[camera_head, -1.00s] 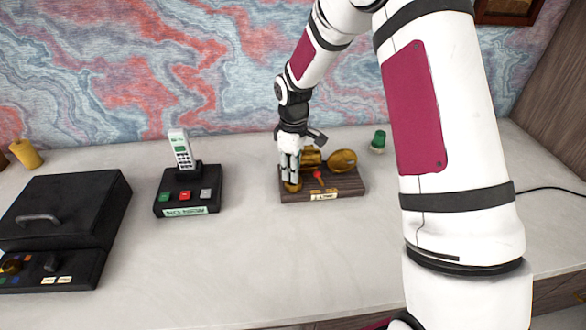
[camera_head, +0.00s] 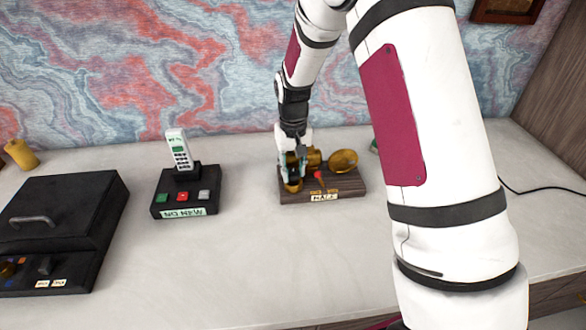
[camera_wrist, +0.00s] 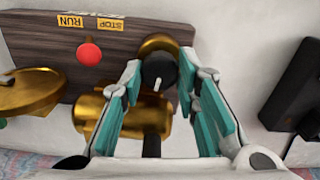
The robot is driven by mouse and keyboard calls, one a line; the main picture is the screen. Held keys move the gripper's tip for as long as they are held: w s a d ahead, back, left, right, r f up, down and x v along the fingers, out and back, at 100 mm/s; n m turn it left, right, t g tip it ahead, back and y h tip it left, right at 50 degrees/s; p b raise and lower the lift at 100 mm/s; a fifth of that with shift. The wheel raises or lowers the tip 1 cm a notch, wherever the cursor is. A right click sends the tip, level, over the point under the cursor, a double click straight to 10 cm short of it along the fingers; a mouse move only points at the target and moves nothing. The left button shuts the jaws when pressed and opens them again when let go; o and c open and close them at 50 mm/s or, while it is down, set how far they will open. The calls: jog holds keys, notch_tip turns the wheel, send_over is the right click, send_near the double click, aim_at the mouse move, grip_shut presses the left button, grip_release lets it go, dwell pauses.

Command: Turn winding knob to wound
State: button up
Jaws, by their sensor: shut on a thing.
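The winding knob (camera_wrist: 159,70) is black with a white pointer mark and stands by a brass collar on a wooden base (camera_head: 345,189). My gripper (camera_head: 292,176) is over the left part of this base. In the wrist view, its teal-padded fingers (camera_wrist: 160,78) stand on both sides of the knob, shut on it. A brass cylinder (camera_wrist: 148,118) lies beneath the fingers. A label plate (camera_head: 324,197) on the base's front appears to read HALF. A red-tipped lever (camera_wrist: 89,53) stands near the RUN and STOP labels.
A brass horn or disc (camera_head: 343,160) is on the base's right. A phone unit with buttons (camera_head: 186,190) stands to the left, and a black box with a handle (camera_head: 60,215) is farther left. A green object (camera_head: 374,147) is partly hidden behind my arm. The front desktop is clear.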

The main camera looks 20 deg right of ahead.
aim_at(293, 171)
jog(key=m, duration=0.5)
jog(key=shift+m+p, duration=0.3)
jog(key=shift+m, duration=2.2)
jog(key=o, duration=1.2)
jog(key=shift+c, duration=0.2)
jog(key=shift+r, duration=0.15)
notch_tip(293, 171, up, 6)
jog(key=shift+r, duration=0.85)
